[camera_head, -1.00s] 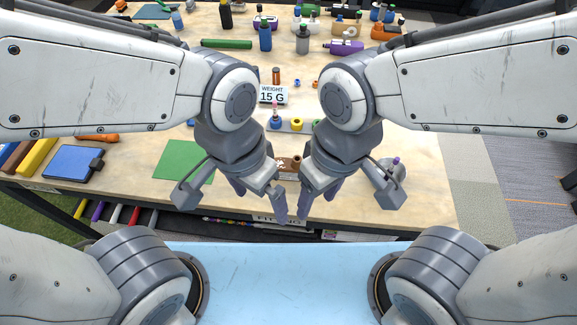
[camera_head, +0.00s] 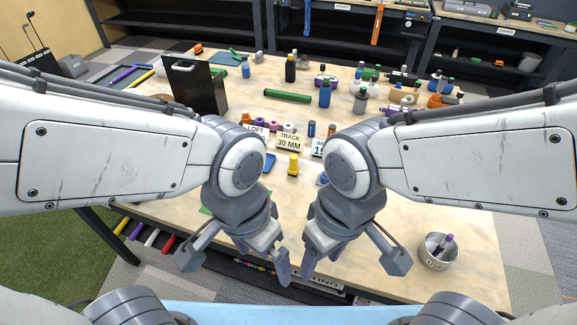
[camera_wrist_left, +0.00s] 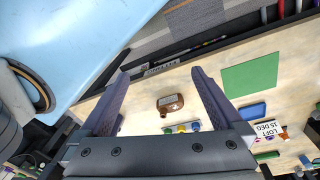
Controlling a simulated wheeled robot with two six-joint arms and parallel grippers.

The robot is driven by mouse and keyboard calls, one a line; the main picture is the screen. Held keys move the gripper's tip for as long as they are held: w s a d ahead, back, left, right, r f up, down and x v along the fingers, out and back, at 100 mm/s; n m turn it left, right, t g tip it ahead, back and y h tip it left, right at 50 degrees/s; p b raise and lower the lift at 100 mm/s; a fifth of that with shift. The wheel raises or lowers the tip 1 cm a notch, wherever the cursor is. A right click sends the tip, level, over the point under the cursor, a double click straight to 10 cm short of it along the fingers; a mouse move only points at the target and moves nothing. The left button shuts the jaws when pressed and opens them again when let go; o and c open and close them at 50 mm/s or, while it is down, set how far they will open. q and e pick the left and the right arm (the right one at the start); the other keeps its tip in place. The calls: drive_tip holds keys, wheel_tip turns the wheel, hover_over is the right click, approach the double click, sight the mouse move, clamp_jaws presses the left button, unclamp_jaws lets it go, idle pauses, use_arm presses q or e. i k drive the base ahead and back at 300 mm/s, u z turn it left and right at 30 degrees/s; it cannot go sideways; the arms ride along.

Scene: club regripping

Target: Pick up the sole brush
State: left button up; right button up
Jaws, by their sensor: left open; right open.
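I cannot pick out the sole brush for certain. A small brown block with a round knob (camera_wrist_left: 170,104) lies on the table between the fingers' lines in the left wrist view; I cannot tell if it is a brush. In the head view my arms hide that part of the table. My left gripper (camera_head: 262,258) is open and empty above the table's front edge; its spread fingers show in the left wrist view (camera_wrist_left: 160,75). My right gripper (camera_head: 322,257) is open and empty, close beside the left one.
The wooden table (camera_head: 400,160) holds several bottles at the back, a black box (camera_head: 195,85), a green roll (camera_head: 287,95), a "TRACK 30 MM" card (camera_head: 289,142) and a yellow stamp-like piece (camera_head: 293,165). A metal cup (camera_head: 438,252) stands front right. A green mat (camera_wrist_left: 250,75) lies near the front edge.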

sight(293, 168)
drive_tip(key=u, duration=1.45)
drive_tip(key=i, duration=0.95)
drive_tip(key=z, duration=3.1)
